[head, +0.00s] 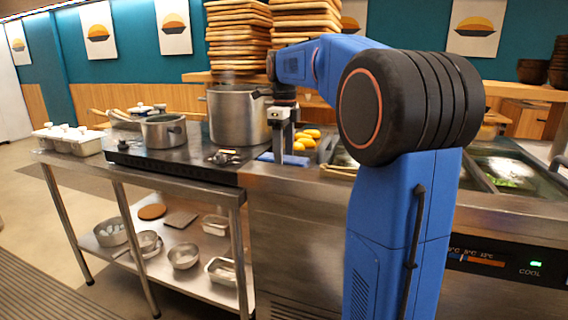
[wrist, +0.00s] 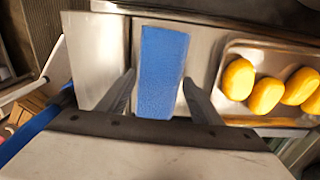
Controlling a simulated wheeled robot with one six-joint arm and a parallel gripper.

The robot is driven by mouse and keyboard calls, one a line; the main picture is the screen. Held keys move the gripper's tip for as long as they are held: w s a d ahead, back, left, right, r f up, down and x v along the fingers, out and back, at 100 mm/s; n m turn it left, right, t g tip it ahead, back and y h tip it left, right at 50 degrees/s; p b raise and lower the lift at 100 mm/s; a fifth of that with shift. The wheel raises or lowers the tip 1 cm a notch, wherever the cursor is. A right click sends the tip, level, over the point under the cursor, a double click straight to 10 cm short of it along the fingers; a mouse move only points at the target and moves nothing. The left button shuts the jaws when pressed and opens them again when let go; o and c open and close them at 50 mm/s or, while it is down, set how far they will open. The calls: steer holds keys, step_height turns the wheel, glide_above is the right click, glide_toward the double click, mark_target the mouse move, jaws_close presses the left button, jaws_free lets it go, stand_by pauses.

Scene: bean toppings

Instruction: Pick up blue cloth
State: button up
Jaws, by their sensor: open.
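The blue cloth (wrist: 161,72) lies flat on the steel counter in the wrist view, as a long strip between my gripper's two fingers. In the head view the blue cloth (head: 284,158) shows as a thin strip on the counter, partly hidden by my gripper and arm. My gripper (wrist: 158,90) is open, with one finger on each side of the cloth. In the head view my gripper (head: 283,145) points down above the cloth. I cannot tell how much height is left between the fingertips and the counter.
A tray (wrist: 228,50) of yellow buns (wrist: 267,96) stands just right of the cloth. A large steel pot (head: 237,115) and a smaller pot (head: 163,132) are on the stove to the left. Stacked wooden boards (head: 238,40) stand behind on a shelf.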

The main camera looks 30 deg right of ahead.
mark_target(284, 157)
steer(key=c, duration=0.7)
step_height(284, 157, up, 10)
stand_by(0.4)
steer(key=shift+o, duration=0.5)
